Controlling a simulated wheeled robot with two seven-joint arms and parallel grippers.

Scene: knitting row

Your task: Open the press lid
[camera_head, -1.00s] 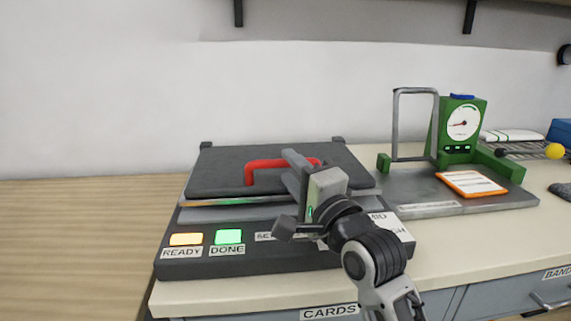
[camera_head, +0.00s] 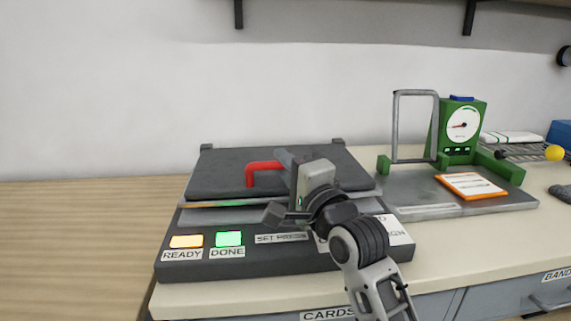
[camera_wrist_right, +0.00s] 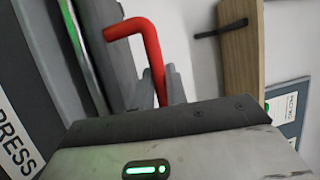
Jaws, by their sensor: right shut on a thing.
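The press is a dark box with a dark grey lid (camera_head: 225,172) that lies down over it, flat or nearly so. A red bar handle (camera_head: 264,166) stands on the lid; it also shows in the right wrist view (camera_wrist_right: 150,45). My right gripper (camera_head: 288,160) is shut on the handle, with its fingers around the bar. The gripper body hides the handle's right part and some of the lid. In the right wrist view the handle runs down between the fingers (camera_wrist_right: 160,88). My left gripper is not in view.
An orange READY lamp (camera_head: 186,241) and a green DONE lamp (camera_head: 229,238) are lit on the press front. A green gauge stand (camera_head: 460,125) with a grey frame and an orange-edged card (camera_head: 470,185) stand at right. The wooden surface (camera_head: 80,240) at left is clear.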

